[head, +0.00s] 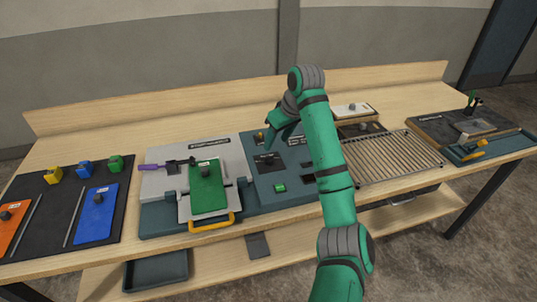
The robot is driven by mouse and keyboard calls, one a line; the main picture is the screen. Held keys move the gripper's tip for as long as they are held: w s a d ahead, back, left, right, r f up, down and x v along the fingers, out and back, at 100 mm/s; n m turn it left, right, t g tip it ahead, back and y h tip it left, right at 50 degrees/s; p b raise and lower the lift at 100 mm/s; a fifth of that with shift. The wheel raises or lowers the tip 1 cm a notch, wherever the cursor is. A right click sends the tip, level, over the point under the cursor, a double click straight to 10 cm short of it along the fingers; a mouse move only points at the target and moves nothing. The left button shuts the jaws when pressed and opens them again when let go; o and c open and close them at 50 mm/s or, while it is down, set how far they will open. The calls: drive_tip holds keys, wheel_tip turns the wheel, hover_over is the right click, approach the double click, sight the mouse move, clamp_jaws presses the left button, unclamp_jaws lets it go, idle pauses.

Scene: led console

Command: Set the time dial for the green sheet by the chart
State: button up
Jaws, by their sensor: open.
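The green sheet (208,196) lies on the pale press bed (160,184) at the left of the teal console (275,199), with a dark knob on top of it. A small dark and yellowish knob (259,137) stands at the console's upper part; I cannot tell whether it is the time dial. Small pale print (298,141) shows on a dark panel beside my arm, too small to read; I cannot tell if it is the chart. My gripper (270,148) is open, above the console near the knob, with nothing visible in it. My arm hides part of the console.
A black mat (52,222) at the left holds orange and blue sheets (97,213) and yellow, blue and green blocks. A slatted rack (395,158) and a dark station (462,125) stand at the right. A yellow handle (212,222) projects at the console's front.

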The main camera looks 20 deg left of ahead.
sight(270, 160)
drive_tip(key=x, duration=0.9)
drive_tip(key=shift+w+a+f, duration=0.1)
drive_tip(key=shift+f, duration=0.15)
drive_tip(key=shift+c, duration=0.2)
drive_tip(key=c, duration=1)
